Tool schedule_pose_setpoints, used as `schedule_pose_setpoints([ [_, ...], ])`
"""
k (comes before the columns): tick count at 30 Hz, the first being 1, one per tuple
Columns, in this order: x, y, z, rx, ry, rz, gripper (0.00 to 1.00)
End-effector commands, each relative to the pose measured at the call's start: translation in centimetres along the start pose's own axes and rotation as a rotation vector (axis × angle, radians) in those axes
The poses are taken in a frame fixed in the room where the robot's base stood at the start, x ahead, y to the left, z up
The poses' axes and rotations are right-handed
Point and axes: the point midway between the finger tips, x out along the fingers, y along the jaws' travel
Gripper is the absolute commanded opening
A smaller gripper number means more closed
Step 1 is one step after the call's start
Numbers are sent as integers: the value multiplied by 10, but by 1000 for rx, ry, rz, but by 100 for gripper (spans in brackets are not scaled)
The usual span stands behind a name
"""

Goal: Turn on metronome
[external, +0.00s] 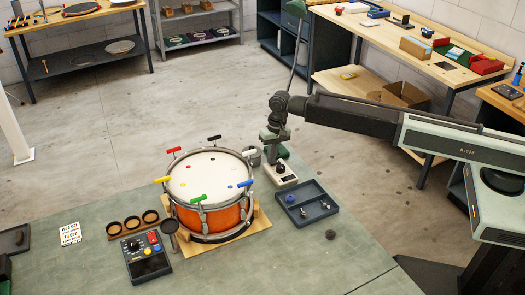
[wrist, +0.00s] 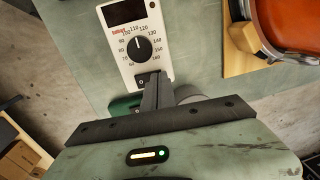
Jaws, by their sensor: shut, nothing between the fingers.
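The metronome (wrist: 138,67) is a white box with a black dial (wrist: 139,48), bpm-style numbers around it and a dark display (wrist: 124,11). The dial's white mark points up. The metronome also shows in the external view (external: 286,182), at the bench's back edge, right of the drum. My gripper (wrist: 152,77) is shut and empty, its fingertips over the metronome's near end, below the dial. A small dark part (wrist: 142,84) shows beside the fingertips; the fingers partly hide it. I cannot tell whether the fingertips touch the metronome. In the external view my gripper (external: 273,148) points down.
An orange drum (external: 212,215) with coloured keys around its rim stands on a wooden base, left of the metronome. A blue-grey tray (external: 317,211) lies to the right. A dark control box (external: 147,258) and a wooden holder (external: 132,224) stand left. The front right bench is mostly clear.

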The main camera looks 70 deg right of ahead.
Motion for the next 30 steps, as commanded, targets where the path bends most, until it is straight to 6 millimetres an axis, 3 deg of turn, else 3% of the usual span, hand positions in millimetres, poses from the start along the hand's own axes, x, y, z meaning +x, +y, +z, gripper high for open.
schedule_pose_setpoints([
  [1,8,-1,0,0,0,0,0],
  [30,-5,14,0,0,0,0,0],
])
